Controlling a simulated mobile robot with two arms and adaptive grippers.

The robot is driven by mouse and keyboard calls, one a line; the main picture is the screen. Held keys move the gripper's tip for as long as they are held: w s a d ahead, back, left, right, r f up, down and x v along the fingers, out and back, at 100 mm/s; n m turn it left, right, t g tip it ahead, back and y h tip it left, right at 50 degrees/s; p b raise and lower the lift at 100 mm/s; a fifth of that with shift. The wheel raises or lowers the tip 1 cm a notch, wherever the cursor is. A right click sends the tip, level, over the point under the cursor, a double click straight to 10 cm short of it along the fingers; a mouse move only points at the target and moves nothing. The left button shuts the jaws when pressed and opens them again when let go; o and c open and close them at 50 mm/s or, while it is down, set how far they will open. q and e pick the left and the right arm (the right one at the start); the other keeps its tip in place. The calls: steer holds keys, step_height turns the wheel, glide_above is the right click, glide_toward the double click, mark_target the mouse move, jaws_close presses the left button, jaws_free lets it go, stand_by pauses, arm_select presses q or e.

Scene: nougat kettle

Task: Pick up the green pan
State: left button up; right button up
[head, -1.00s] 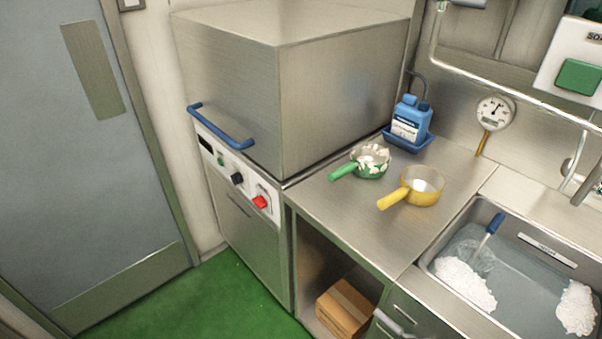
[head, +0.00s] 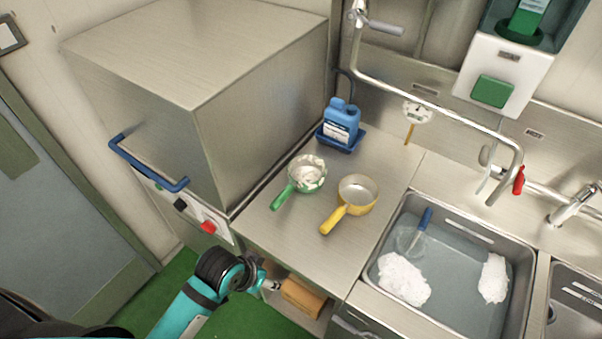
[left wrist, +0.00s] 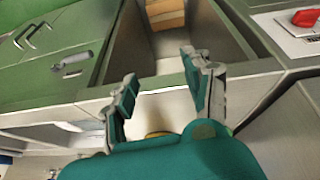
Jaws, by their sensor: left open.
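The green pan (head: 307,173) stands on the steel counter (head: 268,225), with whitish bits inside and on its rim. Its green handle (head: 283,196) points to the lower left, toward the counter's front edge. My left gripper (head: 274,287) is low in the head view, in front of the counter and below its top, apart from the pan. In the left wrist view my left gripper (left wrist: 162,90) is open and empty, facing the open space under the counter; the green pan is not seen there. My right gripper is not in view.
A yellow pan (head: 357,194) stands just right of the green pan. A blue bottle (head: 341,120) sits in a tray behind them. A large steel machine with a blue handle (head: 148,164) stands left. The sink (head: 455,290) is right. A cardboard box (head: 303,296) lies under the counter.

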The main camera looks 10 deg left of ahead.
arm_select(q)
steer(key=w+d+r+m+h, duration=0.1)
steer(key=w+d+r, duration=0.1)
steer(key=w+r, duration=0.35)
steer(key=p, duration=0.3)
glide_toward(288, 187)
steer(key=shift+n, duration=0.4)
steer(key=x, duration=0.1)
steer(key=b+x, duration=0.1)
steer(key=x, duration=0.3)
steer(key=shift+w+a+f, duration=0.1)
steer(key=shift+w+a, duration=0.05)
steer(key=shift+w, duration=0.2)
steer(key=shift+w+f+b, duration=0.15)
steer(key=shift+f+b, duration=0.25)
steer(key=b+x, duration=0.1)
steer(key=b, duration=0.1)
steer(key=b+x, duration=0.4)
steer(key=shift+s+d+f+b, duration=0.25)
steer(key=shift+d+b, duration=0.05)
steer(key=shift+r, duration=0.1)
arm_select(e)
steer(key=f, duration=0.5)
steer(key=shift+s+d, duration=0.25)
